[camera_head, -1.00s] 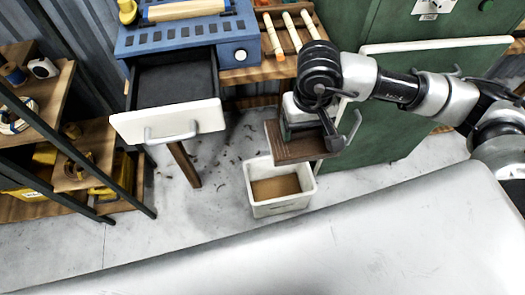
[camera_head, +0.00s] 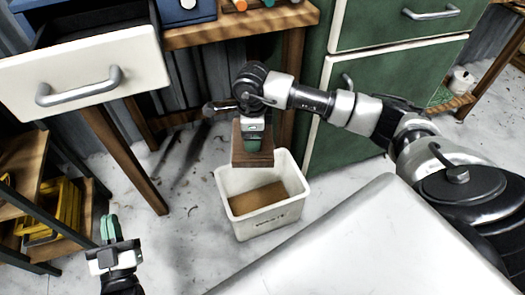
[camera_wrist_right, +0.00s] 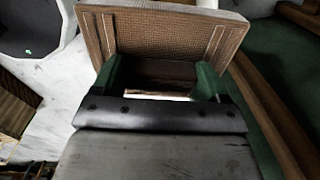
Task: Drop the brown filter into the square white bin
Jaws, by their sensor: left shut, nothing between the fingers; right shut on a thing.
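The brown filter (camera_head: 252,157) is a flat block held in my right gripper (camera_head: 253,143). In the right wrist view the filter (camera_wrist_right: 165,32) has a woven-looking face with a pale rim, and sits between the green fingers (camera_wrist_right: 160,78). The square white bin (camera_head: 266,224) stands on the floor with a flat brown layer (camera_head: 258,197) at its bottom. In the head view the filter overlaps the bin's back rim; its exact height above the bin is hard to tell. My left gripper (camera_head: 110,226) is at the lower left, green fingers together and empty.
A workbench (camera_head: 235,30) with an open white-fronted drawer (camera_head: 85,72) stands at the back left. Green drawers (camera_head: 395,85) stand behind the bin at right. A wooden shelf (camera_head: 30,205) is at the far left. The floor left of the bin is mostly clear.

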